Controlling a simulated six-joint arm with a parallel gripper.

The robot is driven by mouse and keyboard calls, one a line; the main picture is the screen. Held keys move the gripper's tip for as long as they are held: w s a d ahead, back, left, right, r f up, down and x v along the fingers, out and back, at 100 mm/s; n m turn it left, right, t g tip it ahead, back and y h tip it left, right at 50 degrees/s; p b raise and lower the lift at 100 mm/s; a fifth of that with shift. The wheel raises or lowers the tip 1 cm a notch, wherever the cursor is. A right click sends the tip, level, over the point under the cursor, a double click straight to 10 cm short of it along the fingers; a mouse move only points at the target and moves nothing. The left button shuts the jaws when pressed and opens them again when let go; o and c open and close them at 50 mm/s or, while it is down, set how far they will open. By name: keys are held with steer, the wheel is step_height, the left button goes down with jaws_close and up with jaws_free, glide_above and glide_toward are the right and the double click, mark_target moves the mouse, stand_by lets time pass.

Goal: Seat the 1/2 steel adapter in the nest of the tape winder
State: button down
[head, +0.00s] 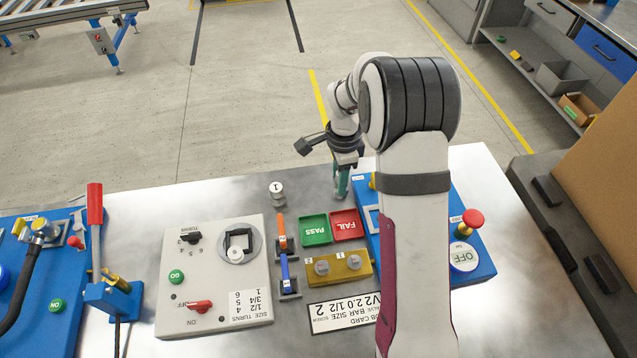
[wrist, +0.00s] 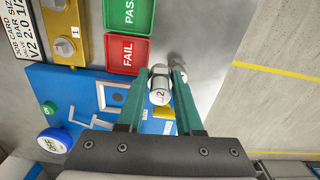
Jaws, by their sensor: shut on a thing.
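The tape winder (head: 215,275) is the pale panel at the left-middle of the table in the head view. Its nest (head: 236,246) is a round grey plate with a black frame and a small pale disc. My gripper (wrist: 161,75) has green fingers shut on a short steel adapter (wrist: 160,88) whose visible marking includes a 2. In the head view my gripper (head: 343,182) is beyond the FAIL tray, near the table's far edge, and the held adapter is hidden. I cannot tell whether the adapter touches the table. Another steel adapter (head: 277,190), marked 1, stands beyond the winder.
Green PASS (head: 315,230) and red FAIL (head: 346,224) trays lie between gripper and winder. A tall red-handled lever (head: 96,225) rises left of the winder. A blue station (head: 478,250) sits at right.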

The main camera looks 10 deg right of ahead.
steer(key=s+d+r, duration=0.3)
steer(key=d+r, duration=0.1)
steer(key=d, duration=0.1)
steer(key=s+a+r+n, duration=0.2)
steer(key=a+r+n, duration=0.3)
steer(key=r+n, duration=0.2)
steer(key=s+a+r+n, duration=0.3)
steer(key=a+r+n, duration=0.1)
steer(key=r+n, duration=0.35)
steer(key=shift+w+a+f+m, duration=0.1)
steer(key=shift+a+f+m, duration=1.45)
steer(key=shift+a+f, duration=1.85)
steer(key=shift+w+a+f+m, duration=0.1)
steer(key=shift+a+f+m, duration=1.45)
steer(key=shift+a+f, duration=1.85)
steer(key=shift+a+f+m, duration=1.55)
steer(key=shift+a+f, duration=1.55)
steer(key=shift+f, duration=0.55)
steer(key=shift+f, duration=0.1)
steer(key=shift+f, duration=0.45)
